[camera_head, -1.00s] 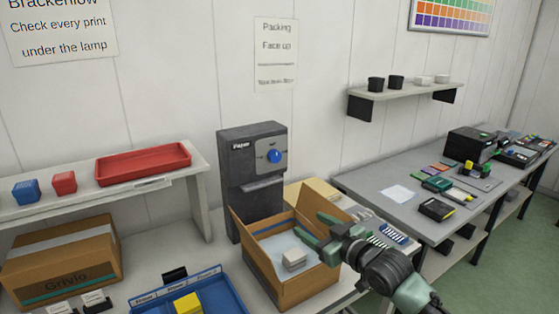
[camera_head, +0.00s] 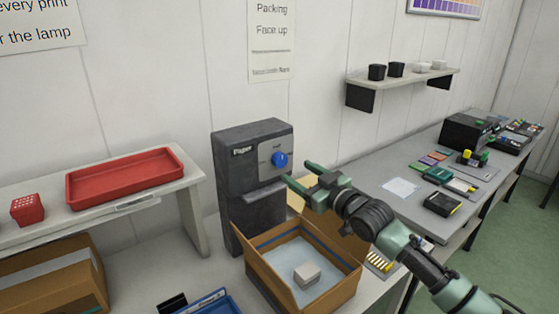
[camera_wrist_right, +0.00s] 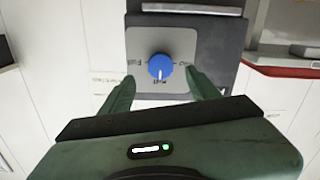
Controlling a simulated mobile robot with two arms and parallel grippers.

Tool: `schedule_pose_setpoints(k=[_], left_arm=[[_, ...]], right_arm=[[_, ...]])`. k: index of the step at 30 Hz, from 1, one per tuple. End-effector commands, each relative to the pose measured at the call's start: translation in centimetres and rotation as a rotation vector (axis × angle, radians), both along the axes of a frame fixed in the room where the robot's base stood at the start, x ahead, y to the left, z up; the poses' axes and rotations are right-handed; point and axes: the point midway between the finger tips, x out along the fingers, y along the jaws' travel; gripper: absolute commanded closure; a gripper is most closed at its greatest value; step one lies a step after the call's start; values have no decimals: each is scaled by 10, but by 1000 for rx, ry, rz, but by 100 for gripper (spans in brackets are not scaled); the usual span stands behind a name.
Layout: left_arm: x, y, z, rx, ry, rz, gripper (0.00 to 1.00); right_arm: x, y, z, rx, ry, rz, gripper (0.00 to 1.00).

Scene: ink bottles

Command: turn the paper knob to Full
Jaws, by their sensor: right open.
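The blue paper knob (camera_head: 279,159) sits on a grey plate on the front of the dark paper dispenser (camera_head: 228,160). In the right wrist view the knob (camera_wrist_right: 160,66) has a white mark pointing to the picture's bottom, toward a label there that looks like "Half". A label reading "Full" is on the left of the plate; the right label is partly hidden by a finger. My right gripper (camera_head: 301,175) is open and empty, in front of the knob. In the wrist view its fingers (camera_wrist_right: 157,82) lie either side of and below the knob, apart from it. My left gripper is not in view.
An open cardboard box (camera_head: 259,268) with a small white block (camera_head: 307,275) inside stands below the dispenser. A red tray (camera_head: 125,178) is on the left shelf. A grey table (camera_head: 375,170) with several items extends right. A wall shelf (camera_head: 405,88) is above it.

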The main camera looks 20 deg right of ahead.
Motion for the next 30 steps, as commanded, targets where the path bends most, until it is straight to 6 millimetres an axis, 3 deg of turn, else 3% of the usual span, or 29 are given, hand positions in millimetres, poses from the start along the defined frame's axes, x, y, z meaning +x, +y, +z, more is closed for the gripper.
schedule_pose_setpoints(k=[9,15,24,26,30], left_arm=[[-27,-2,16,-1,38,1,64],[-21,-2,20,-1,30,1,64],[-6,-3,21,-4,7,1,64],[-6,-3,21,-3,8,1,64],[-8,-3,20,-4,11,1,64]], right_arm=[[47,18,3,2,-1,1,39],[62,24,1,0,-1,1,39],[64,24,0,-1,0,1,39],[64,24,0,-1,0,1,50],[64,24,0,-1,0,1,89]])
